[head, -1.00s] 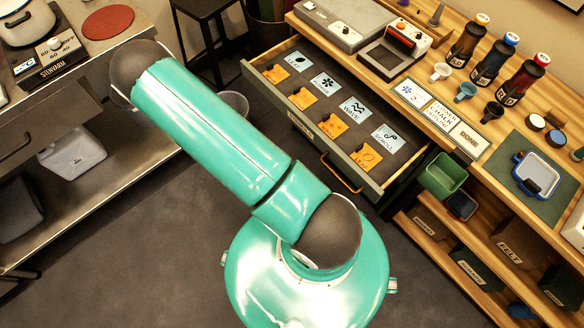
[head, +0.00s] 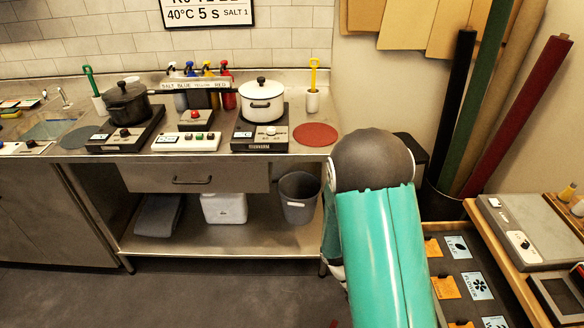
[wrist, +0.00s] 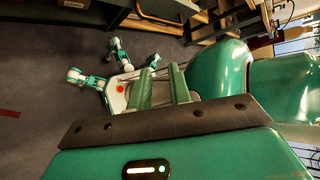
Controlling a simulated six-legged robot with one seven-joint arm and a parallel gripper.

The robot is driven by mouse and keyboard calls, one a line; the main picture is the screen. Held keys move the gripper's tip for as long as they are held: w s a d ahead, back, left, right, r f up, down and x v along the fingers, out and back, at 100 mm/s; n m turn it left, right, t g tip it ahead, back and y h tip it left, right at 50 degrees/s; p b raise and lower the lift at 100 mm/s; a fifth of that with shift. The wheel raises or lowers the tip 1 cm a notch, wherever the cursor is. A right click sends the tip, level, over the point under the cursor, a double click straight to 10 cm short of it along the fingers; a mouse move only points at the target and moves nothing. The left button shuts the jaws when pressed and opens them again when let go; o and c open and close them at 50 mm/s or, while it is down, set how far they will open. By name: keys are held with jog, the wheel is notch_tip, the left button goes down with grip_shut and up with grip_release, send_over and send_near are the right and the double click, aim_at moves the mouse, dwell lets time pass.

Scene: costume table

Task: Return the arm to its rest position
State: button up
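My teal arm with its dark round joint stands at the right of middle in the head view. My gripper is outside the head view. In the wrist view my gripper (wrist: 161,88) shows two green fingers with a gap between them and nothing held. Beyond the fingers, parts of my own white and teal body and legs show over the grey floor. My arm's teal links fill the right of the wrist view.
A steel counter (head: 165,245) carries a black pot (head: 127,105), a white pot (head: 262,98) and a red round mat (head: 318,135). A grey bin (head: 299,198) sits below. An open drawer with cards (head: 459,247) lies right of my arm. The floor at front left is clear.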

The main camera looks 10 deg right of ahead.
jog(key=a+r+m+t+y, duration=0.3)
jog(key=a+r+m+t, duration=0.2)
jog(key=r+m, duration=0.5)
jog(key=a+r+m+t+y, duration=0.3)
jog(key=r+m+t, duration=0.7)
jog(key=r, duration=1)
jog(key=shift+a+r, duration=0.4)
jog(key=shift+a, duration=0.45)
jog(key=shift+d, duration=0.15)
